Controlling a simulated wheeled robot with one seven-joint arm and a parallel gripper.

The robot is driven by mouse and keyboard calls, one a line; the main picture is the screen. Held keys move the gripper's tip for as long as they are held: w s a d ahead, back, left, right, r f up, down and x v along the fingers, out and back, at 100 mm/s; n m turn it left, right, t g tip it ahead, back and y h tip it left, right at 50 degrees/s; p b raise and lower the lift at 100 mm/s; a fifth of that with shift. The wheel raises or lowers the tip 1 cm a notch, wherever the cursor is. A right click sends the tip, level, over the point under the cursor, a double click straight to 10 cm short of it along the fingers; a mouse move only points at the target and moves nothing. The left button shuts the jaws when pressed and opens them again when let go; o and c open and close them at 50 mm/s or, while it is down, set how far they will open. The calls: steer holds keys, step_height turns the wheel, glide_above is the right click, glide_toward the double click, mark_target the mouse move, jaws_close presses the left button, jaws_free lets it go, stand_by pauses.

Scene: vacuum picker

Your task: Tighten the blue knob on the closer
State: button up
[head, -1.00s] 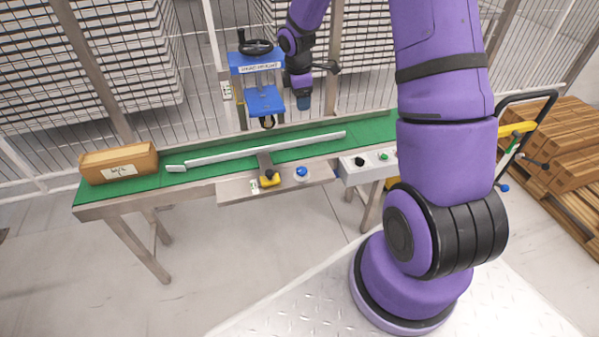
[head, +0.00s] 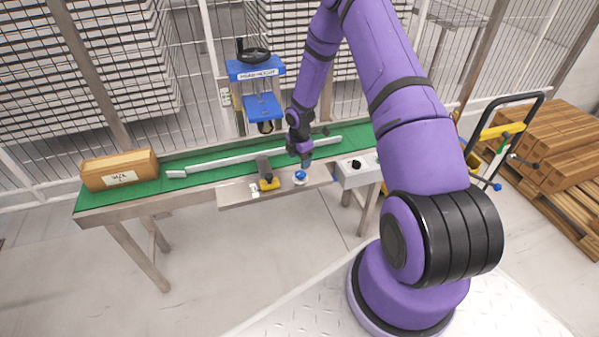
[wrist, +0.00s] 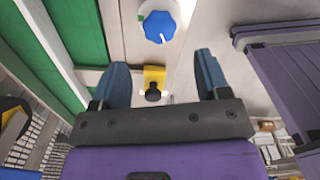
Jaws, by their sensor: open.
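The blue knob (head: 300,175) sits on a white round base on the metal shelf at the front of the green conveyor. In the wrist view the blue knob (wrist: 160,27) shows near the top, beyond the fingertips and roughly centred between them. My gripper (head: 305,163) is just above and slightly right of the knob in the head view. In the wrist view my gripper (wrist: 162,72) has its two blue-grey fingers wide apart with nothing between them in their grasp. The blue press-like machine labelled on its front (head: 256,72) stands behind the conveyor. I cannot tell which unit is the closer.
A yellow part with a black knob (head: 269,182) lies left of the blue knob; it also shows in the wrist view (wrist: 154,76). A grey control box (head: 350,174) is on the right. A cardboard box (head: 119,170) sits on the conveyor's left end (head: 180,189).

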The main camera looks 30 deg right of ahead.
mark_target(299, 173)
step_height(299, 173, down, 7)
steer(key=shift+r, duration=0.1)
steer(key=shift+c, duration=0.2)
steer(key=c, duration=0.9)
